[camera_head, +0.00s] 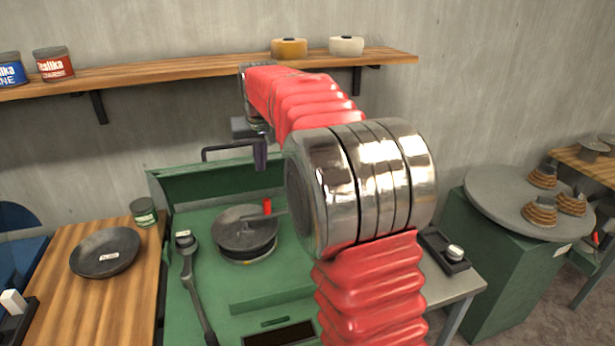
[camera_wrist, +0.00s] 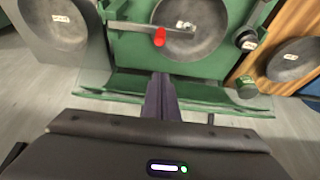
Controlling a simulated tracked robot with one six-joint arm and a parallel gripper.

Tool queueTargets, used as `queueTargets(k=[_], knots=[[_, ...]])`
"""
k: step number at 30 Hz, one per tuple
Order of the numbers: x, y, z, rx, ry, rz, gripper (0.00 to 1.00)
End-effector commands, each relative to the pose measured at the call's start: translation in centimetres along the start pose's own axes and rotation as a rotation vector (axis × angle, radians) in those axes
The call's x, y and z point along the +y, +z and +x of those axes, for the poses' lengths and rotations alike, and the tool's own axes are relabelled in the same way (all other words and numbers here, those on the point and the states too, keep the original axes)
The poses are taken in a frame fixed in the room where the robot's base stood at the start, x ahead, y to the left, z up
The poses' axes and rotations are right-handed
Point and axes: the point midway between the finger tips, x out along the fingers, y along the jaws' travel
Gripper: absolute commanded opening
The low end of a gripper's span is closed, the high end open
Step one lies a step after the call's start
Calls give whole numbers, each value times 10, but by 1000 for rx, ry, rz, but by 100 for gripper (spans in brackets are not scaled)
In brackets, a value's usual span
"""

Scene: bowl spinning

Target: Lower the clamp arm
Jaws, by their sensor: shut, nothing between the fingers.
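The clamp arm (camera_wrist: 128,26) looks to be the grey bar with a red knob (camera_wrist: 160,37). In the wrist view it reaches across a round grey disc (camera_wrist: 196,46) on the green machine. In the head view the red knob (camera_head: 267,206) stands at the disc's (camera_head: 240,232) back edge, and my arm partly hides the bar. My gripper (camera_head: 261,166) points down, above and behind the knob in the head view. Its fingers (camera_wrist: 161,76) are shut and empty, apart from the knob. I cannot tell how far the bar is above the disc.
A long dark lever (camera_head: 190,285) lies left of the disc. A dark bent rod (camera_head: 228,147) is close beside my gripper. A green back panel (camera_head: 195,188) edges the machine. A wooden table with a dark bowl (camera_head: 105,252) is at left. A shelf (camera_head: 180,68) runs above.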

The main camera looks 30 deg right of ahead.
Motion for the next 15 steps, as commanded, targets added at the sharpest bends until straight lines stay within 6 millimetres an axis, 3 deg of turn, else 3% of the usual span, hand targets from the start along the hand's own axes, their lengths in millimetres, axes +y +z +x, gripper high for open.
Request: queueTargets(k=[15], knots=[[0,-15,-34,2,0,0,0]])
